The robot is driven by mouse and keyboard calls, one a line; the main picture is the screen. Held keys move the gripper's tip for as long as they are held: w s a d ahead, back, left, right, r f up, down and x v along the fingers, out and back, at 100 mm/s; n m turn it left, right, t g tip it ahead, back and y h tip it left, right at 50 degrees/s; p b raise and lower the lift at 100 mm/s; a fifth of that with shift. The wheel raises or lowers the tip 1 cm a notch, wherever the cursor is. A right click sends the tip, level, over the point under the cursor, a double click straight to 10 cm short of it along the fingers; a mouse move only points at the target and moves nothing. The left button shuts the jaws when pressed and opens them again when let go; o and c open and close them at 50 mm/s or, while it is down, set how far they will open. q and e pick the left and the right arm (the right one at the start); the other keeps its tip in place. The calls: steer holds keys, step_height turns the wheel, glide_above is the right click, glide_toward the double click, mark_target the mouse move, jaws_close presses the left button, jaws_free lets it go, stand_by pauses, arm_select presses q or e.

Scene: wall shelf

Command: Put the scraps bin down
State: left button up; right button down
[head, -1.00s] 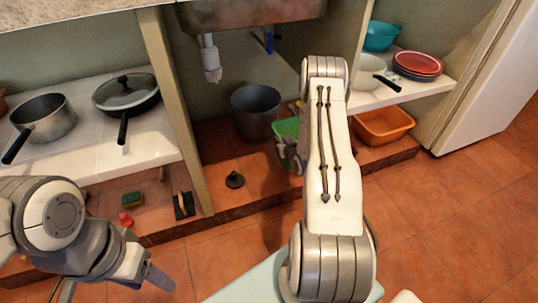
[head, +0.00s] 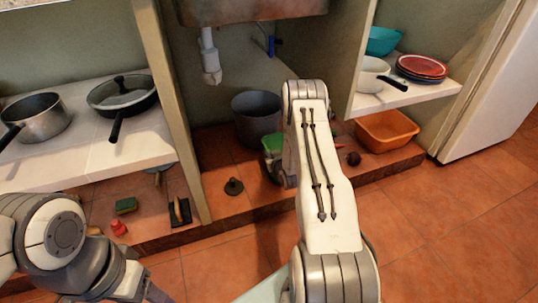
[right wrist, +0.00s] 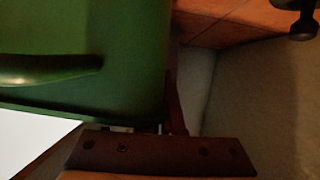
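The green scraps bin (head: 272,146) is under the sink, partly hidden behind my right arm. It stands in front of the grey bucket, close to the cabinet floor; I cannot tell whether its base touches. It fills the upper left of the right wrist view (right wrist: 125,85). My right gripper (head: 287,178) is at the bin, mostly hidden by its own arm in the head view. The gripper seems shut on the bin's edge, since both have moved together; its fingertips are hard to make out. My left gripper (head: 152,291) is low at the left, cut by the bottom edge.
The grey bucket (head: 257,117) stands behind the bin. A dark red round thing (head: 353,158) and an orange tub (head: 387,131) are to the right. A post (head: 172,110) and the sink pipe (head: 209,58) bound the space.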

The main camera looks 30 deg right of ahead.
steer(key=c, duration=1.1)
jaws_free()
steer(key=shift+f, duration=0.1)
steer(key=shift+o, duration=0.2)
steer(key=shift+s+r+p, duration=0.3)
steer(key=shift+r+p, duration=0.05)
steer(key=p+v, duration=0.5)
steer(key=v, duration=0.6)
steer(key=shift+s, duration=0.15)
steer(key=shift+r, duration=0.1)
